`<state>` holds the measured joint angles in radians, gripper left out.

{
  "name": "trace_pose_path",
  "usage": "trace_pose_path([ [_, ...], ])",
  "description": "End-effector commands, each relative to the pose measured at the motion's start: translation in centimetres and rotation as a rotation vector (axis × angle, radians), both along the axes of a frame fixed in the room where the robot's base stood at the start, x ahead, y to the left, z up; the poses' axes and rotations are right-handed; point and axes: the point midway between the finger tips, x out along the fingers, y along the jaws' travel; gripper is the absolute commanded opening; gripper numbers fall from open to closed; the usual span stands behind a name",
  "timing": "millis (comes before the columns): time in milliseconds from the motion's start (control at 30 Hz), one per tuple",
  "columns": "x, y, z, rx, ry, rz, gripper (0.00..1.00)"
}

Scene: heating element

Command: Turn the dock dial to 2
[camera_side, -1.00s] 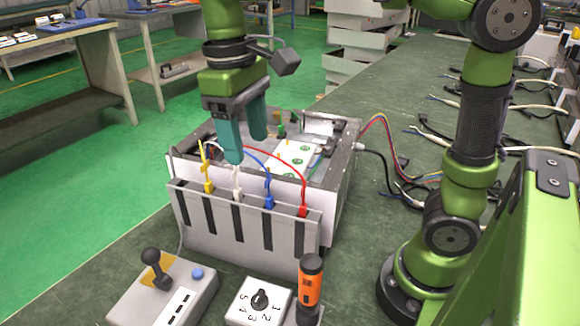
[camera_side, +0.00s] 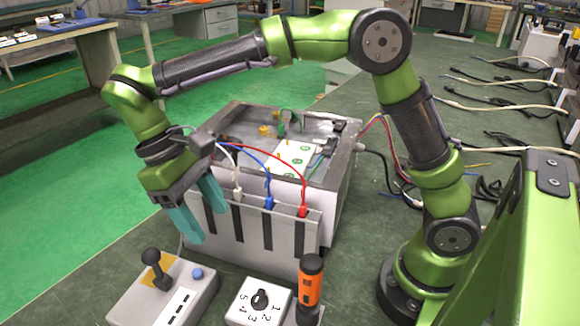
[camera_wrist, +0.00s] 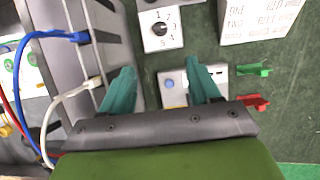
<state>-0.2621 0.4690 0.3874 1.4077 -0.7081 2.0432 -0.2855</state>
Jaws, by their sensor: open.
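The dock dial (camera_side: 260,299) is a black knob on a white square plate with numbers around it, at the bottom middle of the side view. In the wrist view the dial (camera_wrist: 160,30) is near the top, ahead of the fingers. I cannot tell for sure which number it points to. My gripper (camera_side: 204,224) has two teal fingers and is open and empty. It hangs tilted down in front of the grey rack's left end, above and to the left of the dial and apart from it. The fingers also show in the wrist view (camera_wrist: 161,72).
The grey rack (camera_side: 285,240) holds white, blue and red cable plugs, with a bench unit (camera_side: 345,165) behind. A joystick box (camera_side: 185,305) with a blue button is left of the dial. An orange screwdriver (camera_side: 308,285) stands close on its right. A printed white box (camera_wrist: 255,18) is nearby.

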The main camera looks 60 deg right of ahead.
Motion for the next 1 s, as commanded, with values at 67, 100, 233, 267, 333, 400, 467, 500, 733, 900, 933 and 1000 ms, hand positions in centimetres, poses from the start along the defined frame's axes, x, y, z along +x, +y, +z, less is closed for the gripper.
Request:
trace_pose_path([
  [67, 0.0, 0.0, -0.9, -0.001, 0.001, -0.001, 0.62],
  [100, -0.1, 0.0, -1.2, 0.0, 0.001, 0.0, 0.62],
  [233, -0.5, -0.2, -2.4, -0.001, 0.002, 0.0, 0.62],
  [267, -0.7, -0.2, -2.8, -0.002, 0.003, 0.0, 0.62],
  [333, -1.3, -0.4, -3.9, -0.001, 0.003, -0.001, 0.62],
  [400, -1.8, -0.5, -5.3, -0.002, 0.004, 0.0, 0.62],
  [467, -2.4, -0.6, -6.6, -0.001, 0.004, 0.0, 0.62],
  [500, -2.7, -0.7, -7.4, -0.002, 0.005, -0.001, 0.62],
  [733, -4.5, -1.2, -12.0, 0.0, 0.004, 0.0, 0.62],
  [900, -5.6, -1.4, -14.7, 0.0, 0.003, -0.001, 0.62],
  [933, -5.7, -1.4, -15.0, 0.0, 0.003, -0.001, 0.62],
  [1000, -6.0, -1.5, -15.7, 0.0, 0.002, -0.002, 0.62],
])
